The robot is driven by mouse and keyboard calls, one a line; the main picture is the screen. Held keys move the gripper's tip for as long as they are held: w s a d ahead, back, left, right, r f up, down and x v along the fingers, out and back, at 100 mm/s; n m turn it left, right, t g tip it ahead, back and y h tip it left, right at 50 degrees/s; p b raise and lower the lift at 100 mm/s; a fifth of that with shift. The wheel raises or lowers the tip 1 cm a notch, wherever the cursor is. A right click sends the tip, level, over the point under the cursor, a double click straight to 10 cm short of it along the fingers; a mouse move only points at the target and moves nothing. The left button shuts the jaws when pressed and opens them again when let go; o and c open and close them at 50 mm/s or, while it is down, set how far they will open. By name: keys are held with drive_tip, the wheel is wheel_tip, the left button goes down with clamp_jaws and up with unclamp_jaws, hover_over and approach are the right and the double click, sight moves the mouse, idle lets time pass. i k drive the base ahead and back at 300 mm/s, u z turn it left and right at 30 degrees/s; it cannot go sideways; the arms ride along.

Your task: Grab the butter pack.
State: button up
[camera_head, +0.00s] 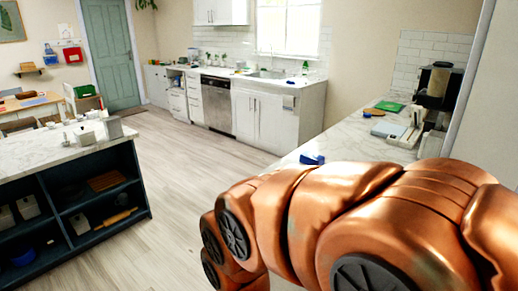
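I cannot make out a butter pack for certain in the head view. A small blue object (312,159) lies on the right marble counter (345,146), just beyond my arm; it is too small to name. My copper-coloured arm fills the lower right and hides part of that counter. My gripper is not in view.
A dark island (105,232) with a marble top and open shelves stands at left, with small grey items on top. A green board (389,106) and a dark appliance (440,85) stand on the right counter. A dishwasher (217,104) is at the back. Wooden floor (190,190) is clear between.

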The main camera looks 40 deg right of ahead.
sight(310, 159)
drive_tip(key=z, duration=0.3)
drive_tip(key=i, duration=1.5)
drive_tip(key=z, duration=1.2)
drive_tip(key=i, duration=0.5)
drive_tip(key=z, duration=0.25)
